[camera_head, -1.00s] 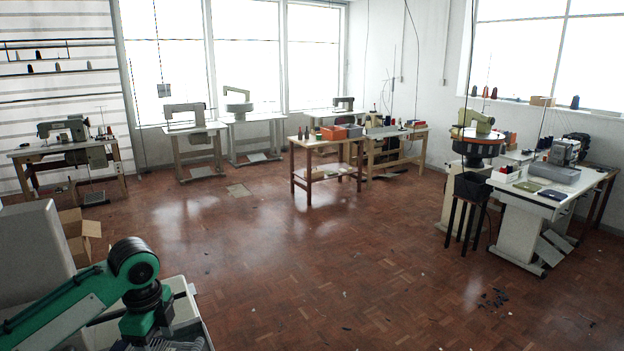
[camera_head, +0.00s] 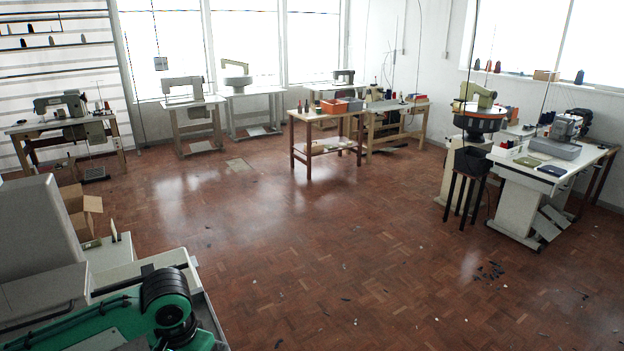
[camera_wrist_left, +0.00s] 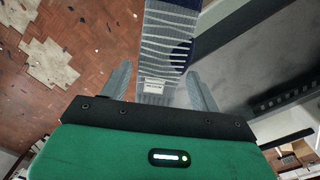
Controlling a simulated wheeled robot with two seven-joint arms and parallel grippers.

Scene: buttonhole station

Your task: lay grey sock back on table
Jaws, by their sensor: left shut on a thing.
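The grey sock (camera_wrist_left: 170,45) shows in the left wrist view, with pale wavy stripes, a dark blue patch and a small white label near its lower end. My left gripper (camera_wrist_left: 158,72) is shut on it, one finger on each side, and the sock stretches away from the gripper toward the top edge. In the head view my green left arm is at the lower left; its gripper and the sock are out of that view. My right gripper is in neither view. I cannot tell which surface is the sock's table.
A dark grey surface (camera_wrist_left: 258,60) lies right of the sock in the wrist view. In the head view a pale bench (camera_head: 110,262) and an open cardboard box (camera_head: 84,208) are at left. Sewing tables stand along the walls. The middle floor is clear apart from scraps.

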